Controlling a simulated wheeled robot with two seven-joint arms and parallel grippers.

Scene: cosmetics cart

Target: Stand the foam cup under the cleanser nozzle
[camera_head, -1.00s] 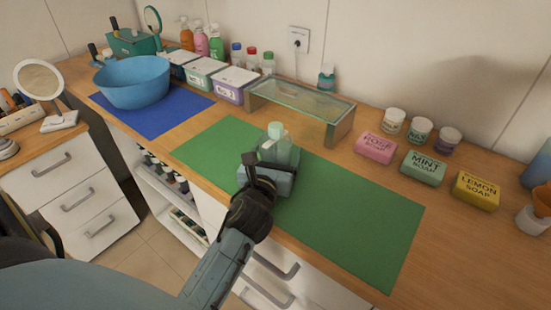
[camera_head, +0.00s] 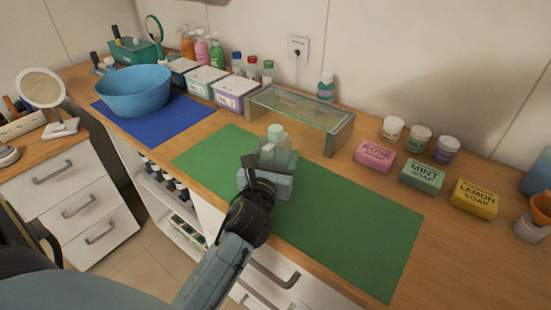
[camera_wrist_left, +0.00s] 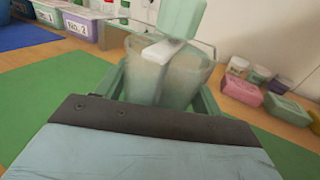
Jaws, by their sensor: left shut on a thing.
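The cleanser bottle (camera_head: 276,143) is translucent with a pale green pump top and stands on the green mat (camera_head: 345,225). In the left wrist view its pump top (camera_wrist_left: 182,15) and white nozzle (camera_wrist_left: 163,48) show close in front. My left gripper (camera_head: 274,160) is at the mat's near side, against the bottle. It is shut on the translucent foam cup (camera_wrist_left: 145,75), which appears upright below the nozzle. The cup and bottle overlap, so the exact gap between them and the cup's base cannot be told. My right gripper is not in view.
A glass-topped riser (camera_head: 300,105) stands behind the mat. Rose, mint and lemon soaps (camera_head: 422,172) and several small jars (camera_head: 420,137) are to the right. A blue bowl (camera_head: 133,92) and labelled boxes (camera_head: 236,90) are to the left. The mat's right part is clear.

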